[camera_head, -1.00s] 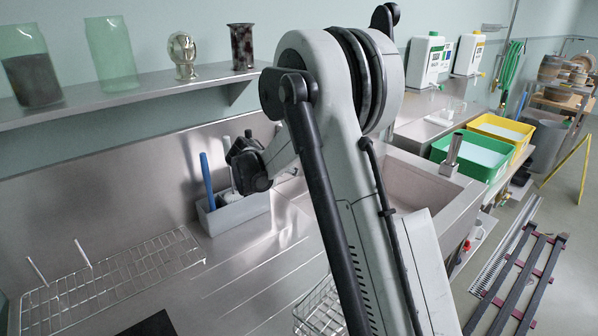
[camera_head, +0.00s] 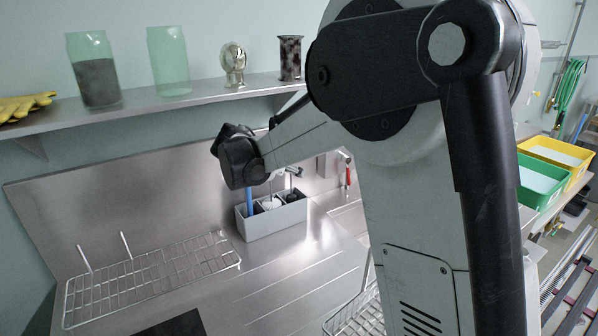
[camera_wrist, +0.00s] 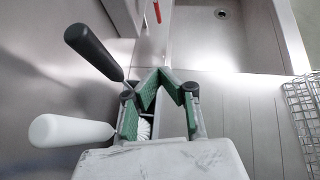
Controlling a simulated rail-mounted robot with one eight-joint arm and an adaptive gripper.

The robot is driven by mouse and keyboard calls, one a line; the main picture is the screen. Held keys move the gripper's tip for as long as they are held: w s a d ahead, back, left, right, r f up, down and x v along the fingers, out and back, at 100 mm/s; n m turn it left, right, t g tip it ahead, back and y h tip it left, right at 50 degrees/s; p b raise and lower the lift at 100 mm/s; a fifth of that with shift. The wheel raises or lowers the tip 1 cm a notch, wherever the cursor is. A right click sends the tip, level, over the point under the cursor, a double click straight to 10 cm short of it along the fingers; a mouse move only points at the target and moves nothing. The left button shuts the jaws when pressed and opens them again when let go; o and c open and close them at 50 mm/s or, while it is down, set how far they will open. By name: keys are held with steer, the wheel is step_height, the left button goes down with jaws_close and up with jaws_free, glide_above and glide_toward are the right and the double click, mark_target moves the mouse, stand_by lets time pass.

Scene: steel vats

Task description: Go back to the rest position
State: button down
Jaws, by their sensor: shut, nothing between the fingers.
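My gripper (camera_wrist: 163,82) shows in the wrist view with green pads on its fingers. It is shut with nothing held. It is above the sink counter, over or close to the grey holder; the exact gap cannot be told. A black-handled tool (camera_wrist: 92,52) and a white-handled brush (camera_wrist: 70,131) lean out on its left. In the head view my arm crosses the middle and right, and its dark wrist end hangs just above and left of the grey holder (camera_head: 275,221). The fingers cannot be made out there.
A wire rack (camera_head: 150,276) lies on the steel counter at left. A shelf (camera_head: 200,97) above carries green glass jars and yellow gloves (camera_head: 24,106). A wire basket (camera_wrist: 305,115) is at right in the wrist view, with a sink basin (camera_wrist: 230,35) beyond. Green and yellow bins (camera_head: 556,150) stand at right.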

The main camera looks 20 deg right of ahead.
steer(key=s+r+m+t+y, duration=0.1)
steer(key=s+r+m+y, duration=0.3)
steer(key=s, duration=0.6)
steer(key=s+f+m+y, duration=0.1)
steer(key=s+m, duration=0.6)
steer(key=s, duration=0.2)
steer(key=s+a+f+m+t+y, duration=0.1)
steer(key=s+a+f+m+y, duration=0.1)
steer(key=s+m, duration=0.4)
steer(key=s+a+f+m+y, duration=0.2)
steer(key=s+m, duration=0.4)
steer(key=s, duration=0.5)
steer(key=shift+s+a+f+t+y, duration=0.15)
steer(key=shift+a+f+t+y, duration=0.2)
steer(key=shift+a+y, duration=0.3)
